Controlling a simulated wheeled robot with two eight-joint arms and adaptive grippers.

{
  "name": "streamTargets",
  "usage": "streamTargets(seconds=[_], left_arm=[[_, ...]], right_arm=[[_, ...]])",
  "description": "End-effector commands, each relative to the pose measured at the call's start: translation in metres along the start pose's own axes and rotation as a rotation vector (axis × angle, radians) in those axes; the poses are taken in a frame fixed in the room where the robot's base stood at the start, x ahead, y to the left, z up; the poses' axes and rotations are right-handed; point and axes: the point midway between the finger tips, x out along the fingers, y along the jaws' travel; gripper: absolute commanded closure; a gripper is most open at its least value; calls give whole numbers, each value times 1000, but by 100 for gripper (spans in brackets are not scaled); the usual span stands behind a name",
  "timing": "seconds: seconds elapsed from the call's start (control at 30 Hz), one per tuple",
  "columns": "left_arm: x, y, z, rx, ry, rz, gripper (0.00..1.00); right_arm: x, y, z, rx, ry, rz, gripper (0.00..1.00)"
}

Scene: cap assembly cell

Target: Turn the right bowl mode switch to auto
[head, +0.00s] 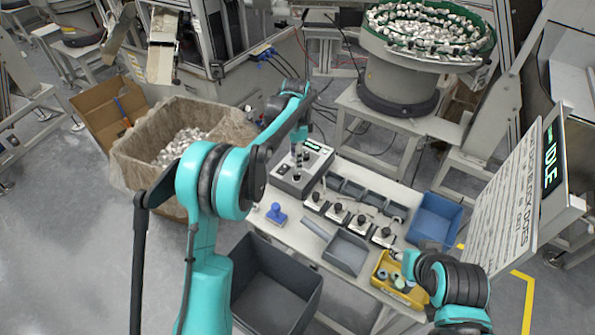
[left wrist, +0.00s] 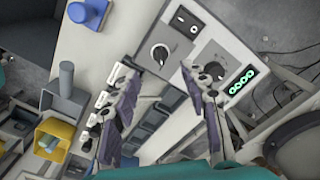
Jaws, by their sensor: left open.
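The control box (head: 303,167) stands on the white table, with a lit display at its back. In the left wrist view its panel (left wrist: 182,55) shows a black rotary switch (left wrist: 160,53) with a white pointer mark, a black rocker switch (left wrist: 183,20), a larger dial (left wrist: 212,72) and a green display (left wrist: 242,80). The lettering is too small to read. My left gripper (left wrist: 158,70) is open over the panel, its fingertips either side of the rotary switch, with nothing between them. My right gripper (head: 399,257) is by the yellow bin; its fingers are unclear.
The bowl feeder (head: 400,80) stands behind on the right. Several black-knobbed stations (head: 338,215), a blue stamp-like object (head: 276,214), a yellow bin (head: 381,279) and a blue bin (head: 434,219) crowd the table. A dark crate (head: 275,290) is in front.

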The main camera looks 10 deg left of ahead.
Motion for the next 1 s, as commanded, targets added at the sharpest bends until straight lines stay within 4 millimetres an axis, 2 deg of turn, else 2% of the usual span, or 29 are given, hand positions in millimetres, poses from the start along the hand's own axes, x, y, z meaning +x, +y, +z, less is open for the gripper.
streamTargets(seconds=[0.17,0.5,0.63,0.9,0.93,1.0], left_arm=[[19,-2,-2,13,-3,6,55],[72,-1,-1,11,-3,5,55],[80,-2,-1,10,-2,5,55],[81,-1,-1,10,-2,5,55],[81,-1,-1,10,-2,5,58],[81,-1,-1,10,-2,5,76]], right_arm=[[4,0,3,0,0,0,60],[18,0,13,0,0,0,60],[19,0,14,0,0,0,60],[19,0,14,0,0,0,60],[19,0,14,0,0,0,60],[19,0,14,0,0,0,60]])
